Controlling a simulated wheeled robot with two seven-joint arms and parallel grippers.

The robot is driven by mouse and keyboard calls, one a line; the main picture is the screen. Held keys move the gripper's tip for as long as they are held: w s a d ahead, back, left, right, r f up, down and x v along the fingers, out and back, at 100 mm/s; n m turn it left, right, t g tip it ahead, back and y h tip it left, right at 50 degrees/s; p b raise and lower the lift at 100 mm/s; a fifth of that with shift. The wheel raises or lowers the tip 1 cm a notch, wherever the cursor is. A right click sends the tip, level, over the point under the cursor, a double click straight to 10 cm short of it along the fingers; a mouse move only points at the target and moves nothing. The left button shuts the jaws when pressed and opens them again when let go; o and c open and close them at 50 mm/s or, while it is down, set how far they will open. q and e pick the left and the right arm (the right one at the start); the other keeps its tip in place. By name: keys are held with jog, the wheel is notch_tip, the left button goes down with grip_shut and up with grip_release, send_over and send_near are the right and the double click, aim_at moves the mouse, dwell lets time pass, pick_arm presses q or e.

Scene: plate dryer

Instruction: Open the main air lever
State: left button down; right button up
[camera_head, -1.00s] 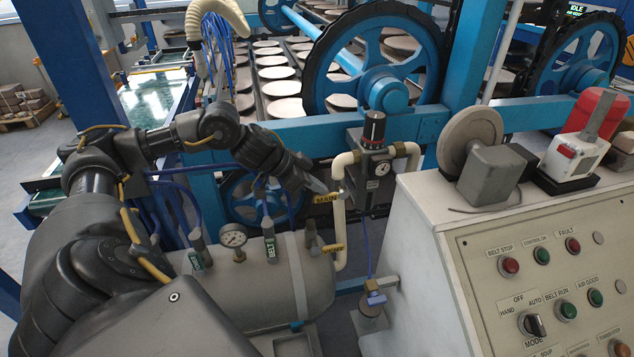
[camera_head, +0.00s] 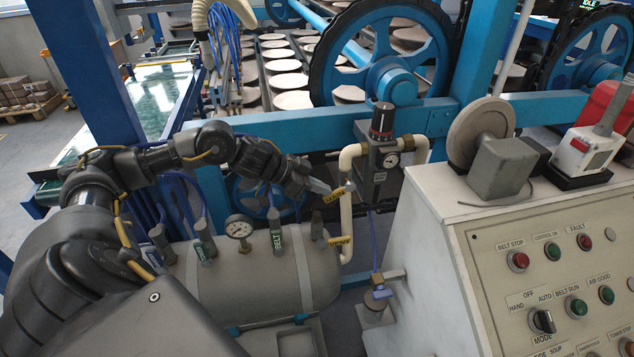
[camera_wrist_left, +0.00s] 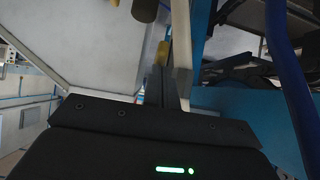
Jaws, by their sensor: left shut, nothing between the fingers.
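In the left wrist view the closed fingers (camera_wrist_left: 163,82) point at a yellow piece (camera_wrist_left: 163,52), likely the lever, beside the pale pipe (camera_wrist_left: 181,45). My right gripper is not in view.
The regulator (camera_head: 382,160) with its gauge stands just right of the lever. A grey air tank (camera_head: 262,275) with tagged valves and a gauge (camera_head: 239,228) lies below. The control cabinet (camera_head: 430,270) is to the right. A blue frame beam (camera_head: 270,135) runs behind.

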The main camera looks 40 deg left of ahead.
pick_arm(q)
notch_tip(320, 180, down, 2)
jog(key=shift+p, duration=0.4)
dwell(0.4)
jog(key=shift+s+a+r, duration=0.6)
jog(key=shift+s+a, duration=0.75)
jog(key=shift+s, duration=0.3)
jog(key=shift+s+a+r, duration=0.65)
jog(key=shift+s+a, duration=0.7)
jog(key=shift+s, duration=0.3)
jog(key=shift+s+a+r, duration=0.6)
jog(key=shift+s+a, duration=0.75)
jog(key=shift+s, duration=0.3)
